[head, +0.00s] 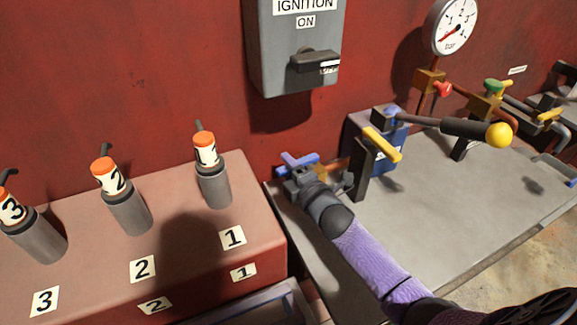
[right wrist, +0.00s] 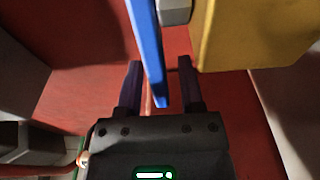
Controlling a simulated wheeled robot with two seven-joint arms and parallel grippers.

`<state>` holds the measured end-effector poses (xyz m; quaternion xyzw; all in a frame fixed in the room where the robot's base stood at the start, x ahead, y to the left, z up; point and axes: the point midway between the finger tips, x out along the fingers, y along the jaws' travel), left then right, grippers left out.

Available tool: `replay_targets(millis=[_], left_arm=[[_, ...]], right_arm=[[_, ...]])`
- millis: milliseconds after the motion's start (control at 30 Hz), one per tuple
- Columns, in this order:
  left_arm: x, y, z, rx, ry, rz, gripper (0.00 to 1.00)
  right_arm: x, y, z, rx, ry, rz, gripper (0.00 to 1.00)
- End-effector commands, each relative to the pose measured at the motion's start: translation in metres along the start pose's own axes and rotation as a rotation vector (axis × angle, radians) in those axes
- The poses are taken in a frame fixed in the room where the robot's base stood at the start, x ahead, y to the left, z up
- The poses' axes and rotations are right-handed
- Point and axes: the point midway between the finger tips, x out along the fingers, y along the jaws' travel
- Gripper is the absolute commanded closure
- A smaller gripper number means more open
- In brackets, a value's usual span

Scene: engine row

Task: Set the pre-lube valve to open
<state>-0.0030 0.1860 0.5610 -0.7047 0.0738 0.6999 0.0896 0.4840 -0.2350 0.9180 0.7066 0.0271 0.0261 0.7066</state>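A blue valve lever (head: 300,159) stands low against the red wall, right of the numbered console. My right gripper (head: 293,172) is at this lever, its arm reaching in from the lower right. In the right wrist view the blue lever (right wrist: 149,55) runs down between the two fingers of the gripper (right wrist: 160,80). The fingers are apart, with gaps showing beside the lever. No readable label marks this lever as the pre-lube valve. My gripper partly hides the valve body. My left gripper is not in view.
A long lever with a yellow knob (head: 499,135) sticks out further right. The ignition box (head: 295,45) hangs above. The grey bench top (head: 450,195) is mostly clear.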

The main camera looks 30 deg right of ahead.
Motion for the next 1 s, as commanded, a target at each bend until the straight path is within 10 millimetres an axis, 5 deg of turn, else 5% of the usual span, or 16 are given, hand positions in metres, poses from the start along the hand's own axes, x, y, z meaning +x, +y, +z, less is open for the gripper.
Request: replay_targets(millis=[367, 700, 1000], left_arm=[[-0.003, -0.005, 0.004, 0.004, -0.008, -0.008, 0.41], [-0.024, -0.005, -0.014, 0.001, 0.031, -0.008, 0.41], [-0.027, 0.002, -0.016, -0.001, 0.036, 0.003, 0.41]], right_arm=[[-0.006, 0.001, 0.000, 0.001, 0.000, 0.000, 0.44], [-0.077, 0.002, 0.000, 0.001, -0.001, -0.001, 0.44], [-0.100, 0.000, 0.000, 0.001, 0.000, 0.001, 0.44]])
